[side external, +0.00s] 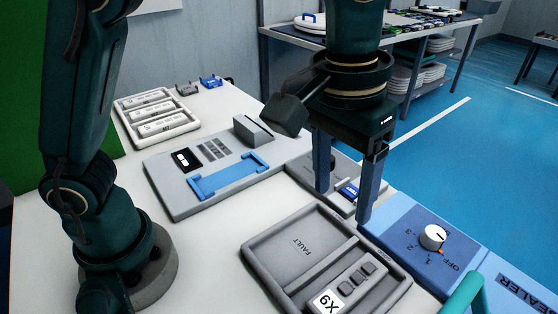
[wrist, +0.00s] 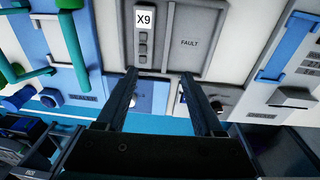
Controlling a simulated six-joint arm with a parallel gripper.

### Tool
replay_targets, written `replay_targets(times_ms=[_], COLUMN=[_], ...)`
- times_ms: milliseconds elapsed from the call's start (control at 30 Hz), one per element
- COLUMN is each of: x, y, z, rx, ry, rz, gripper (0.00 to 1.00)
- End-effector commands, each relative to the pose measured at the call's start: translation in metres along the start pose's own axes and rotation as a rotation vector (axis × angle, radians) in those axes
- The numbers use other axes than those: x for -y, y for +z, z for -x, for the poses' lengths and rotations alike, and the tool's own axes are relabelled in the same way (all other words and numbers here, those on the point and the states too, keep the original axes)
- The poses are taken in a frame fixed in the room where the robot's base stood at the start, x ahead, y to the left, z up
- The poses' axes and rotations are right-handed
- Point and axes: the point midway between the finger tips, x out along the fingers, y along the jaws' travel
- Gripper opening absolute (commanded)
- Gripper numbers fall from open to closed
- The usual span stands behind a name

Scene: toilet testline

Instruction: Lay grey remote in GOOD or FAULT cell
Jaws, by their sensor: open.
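The grey remote (side external: 350,283) with a white X9 label lies in the near right cell of the grey two-cell tray (side external: 257,262). The remote also shows in the wrist view (wrist: 144,36), left of the divider. My gripper (side external: 343,207) is open and empty, pointing down behind the tray, apart from the remote. In the wrist view its two fingers (wrist: 158,76) are spread, with the remote beyond their tips.
A grey test panel (side external: 165,188) with a blue bracket (side external: 228,180) lies left of my gripper. A rack (side external: 157,118) holds several remotes behind it. A blue dial panel (side external: 405,240) and a sealer stand right. A small grey unit (side external: 345,182) is by my fingers.

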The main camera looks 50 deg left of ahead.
Motion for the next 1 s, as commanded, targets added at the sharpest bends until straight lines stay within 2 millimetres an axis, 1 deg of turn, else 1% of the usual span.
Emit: replay_targets(times_ms=[33,167,233,367,500,600,733,1000], x=[0.017,0.053,0.072,0.102,0.128,0.140,0.149,0.153], y=[0.002,0.012,0.021,0.041,0.064,0.078,0.089,0.094], z=[0.011,0.026,0.030,0.033,0.026,0.018,0.009,0.004], rx=[-0.032,-0.109,-0.152,-0.233,-0.315,-0.362,-0.398,-0.414], ry=[0.012,0.030,0.033,0.027,0.006,-0.014,-0.035,-0.045], rz=[0.009,0.008,0.007,0.005,0.002,-0.002,-0.007,-0.012], gripper=[0.69,0.69,0.69,0.69,0.69,0.69,0.69,0.69])
